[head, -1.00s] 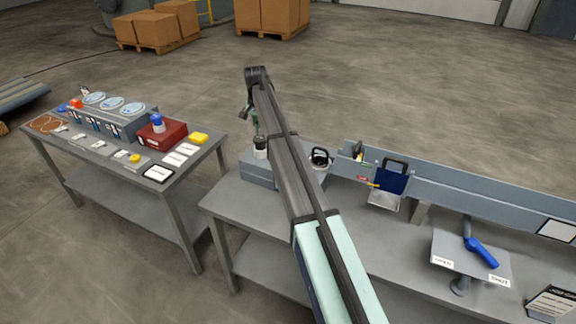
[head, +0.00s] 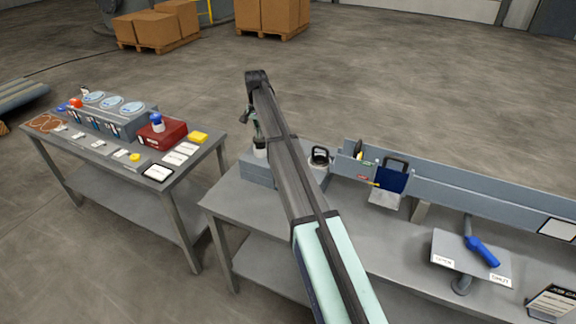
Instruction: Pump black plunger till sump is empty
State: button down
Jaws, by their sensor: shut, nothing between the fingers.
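A small white cylinder with a black top, which looks like the black plunger (head: 260,143), stands on a grey box (head: 257,171) at the left end of the workbench. My arm crosses in front and hides part of this box. The sump and its liquid level cannot be made out. My gripper (head: 251,120) hangs beyond the arm, just above and left of the black top. It is small and partly hidden behind the arm; it is shut and empty. I cannot tell whether it touches the black top.
A black looped handle (head: 320,156) sits right of my arm. A blue plate with a black handle (head: 391,178) sits in the grey rail (head: 480,192). A blue lever (head: 481,250) stands farther right. A side table (head: 110,161) with a red box (head: 162,133) stands left.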

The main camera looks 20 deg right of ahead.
jog(key=shift+f, duration=0.95)
jog(key=shift+r, duration=0.1)
jog(key=shift+r+p, duration=0.75)
jog(key=shift+r, duration=1.15)
jog(key=shift+d, duration=0.1)
